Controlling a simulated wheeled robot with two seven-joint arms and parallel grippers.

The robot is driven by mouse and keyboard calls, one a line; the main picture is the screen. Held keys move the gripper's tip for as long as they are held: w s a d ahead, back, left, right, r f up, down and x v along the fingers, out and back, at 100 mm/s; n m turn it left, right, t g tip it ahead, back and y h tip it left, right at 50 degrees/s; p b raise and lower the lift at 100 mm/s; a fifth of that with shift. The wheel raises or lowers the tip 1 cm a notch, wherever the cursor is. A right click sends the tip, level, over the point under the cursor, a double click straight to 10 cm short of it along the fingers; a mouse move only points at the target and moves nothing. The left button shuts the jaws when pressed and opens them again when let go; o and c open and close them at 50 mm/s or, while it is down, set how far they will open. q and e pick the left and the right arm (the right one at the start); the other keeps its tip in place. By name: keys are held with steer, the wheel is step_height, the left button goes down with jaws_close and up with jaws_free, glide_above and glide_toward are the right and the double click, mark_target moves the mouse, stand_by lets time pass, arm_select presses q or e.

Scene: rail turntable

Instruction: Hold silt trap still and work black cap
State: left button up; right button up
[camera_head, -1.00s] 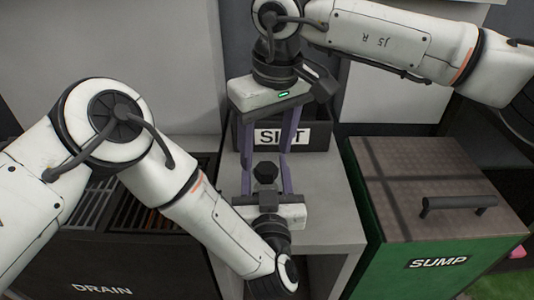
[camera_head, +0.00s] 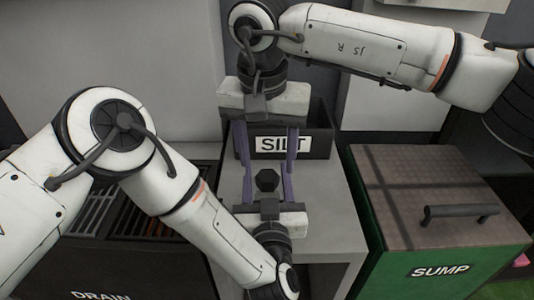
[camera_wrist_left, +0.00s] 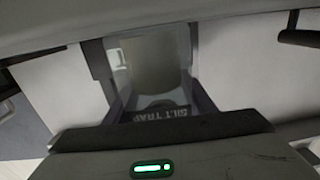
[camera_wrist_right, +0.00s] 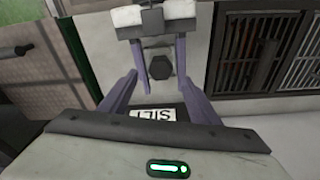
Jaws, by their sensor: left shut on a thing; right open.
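The black cap (camera_head: 267,180) is a dark faceted knob seen from above over the grey stand; it also shows in the right wrist view (camera_wrist_right: 159,66). The silt trap (camera_wrist_left: 153,65) shows in the left wrist view as a pale cylinder with a "SILT TRAP" label, between the fingers. My left gripper (camera_head: 267,188) is shut on the trap from the near side, with the cap between its fingers as seen from above. My right gripper (camera_head: 268,166) is open on the far side, fingers wide apart and empty. The cap appears beyond its fingertips (camera_wrist_right: 160,75), not gripped.
A dark bin labelled SILT (camera_head: 318,140) stands at the back of the grey stand (camera_head: 330,220). A green SUMP box (camera_head: 440,255) with a black-handled lid is at right. The grated DRAIN unit (camera_head: 110,265) is at left, partly behind my left arm.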

mark_target(267, 175)
steer(key=m, duration=0.3)
steer(key=shift+f, duration=0.1)
steer(key=shift+f, duration=1.95)
steer(key=c, duration=1.3)
steer(key=n, duration=0.6)
steer(key=shift+c, duration=0.2)
